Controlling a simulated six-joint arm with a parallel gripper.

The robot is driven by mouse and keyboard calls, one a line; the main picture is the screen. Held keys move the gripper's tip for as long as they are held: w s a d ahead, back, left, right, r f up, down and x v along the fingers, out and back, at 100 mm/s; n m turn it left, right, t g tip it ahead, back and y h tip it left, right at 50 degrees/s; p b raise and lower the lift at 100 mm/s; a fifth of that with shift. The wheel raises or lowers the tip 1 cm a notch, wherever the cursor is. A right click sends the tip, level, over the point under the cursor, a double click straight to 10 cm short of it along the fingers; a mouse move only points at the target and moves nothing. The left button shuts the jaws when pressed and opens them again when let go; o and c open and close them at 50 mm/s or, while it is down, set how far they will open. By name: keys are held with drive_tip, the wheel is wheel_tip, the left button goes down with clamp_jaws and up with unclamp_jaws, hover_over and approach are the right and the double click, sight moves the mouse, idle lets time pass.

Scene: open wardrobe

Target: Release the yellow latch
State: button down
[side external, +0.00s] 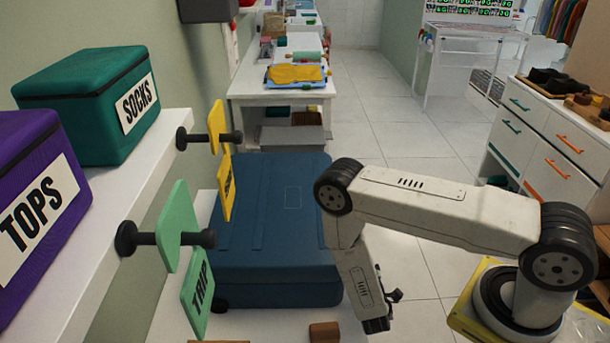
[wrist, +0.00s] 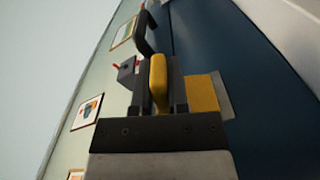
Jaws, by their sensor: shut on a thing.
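The yellow latch (wrist: 158,82) stands between the two dark fingers of my gripper (wrist: 160,98) in the wrist view, and the gripper is shut on it. A flat yellow plate (wrist: 202,93) lies just right of the fingers, against the blue suitcase (wrist: 222,58). In the side external view the closed blue suitcase (side external: 275,220) rests on a white surface. The latch is hidden in that view.
A dark handle (wrist: 146,32) rises beyond the latch. At left, pegs carry a green TRIP tag (side external: 197,292) and a yellow tag (side external: 228,188). A purple TOPS box (side external: 35,205) and a green SOCKS box (side external: 90,105) stand on a shelf. A brown block (side external: 324,332) lies in front.

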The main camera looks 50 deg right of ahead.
drive_tip(key=m, duration=0.1)
drive_tip(key=f+m, duration=0.1)
drive_tip(key=m, duration=0.1)
drive_tip(key=shift+s+d+f, duration=0.15)
drive_tip(key=shift+s+d, duration=0.05)
drive_tip(key=shift+d, duration=0.05)
drive_tip(key=shift+s+f+m, duration=0.1)
drive_tip(key=shift+f+m, duration=0.2)
drive_tip(key=shift+m, duration=0.45)
drive_tip(key=shift+f+m, duration=0.25)
drive_tip(key=shift+m, duration=0.5)
drive_tip(key=c, duration=0.6)
unclamp_jaws()
drive_tip(key=shift+s, duration=0.1)
drive_tip(key=shift+v, duration=3.8)
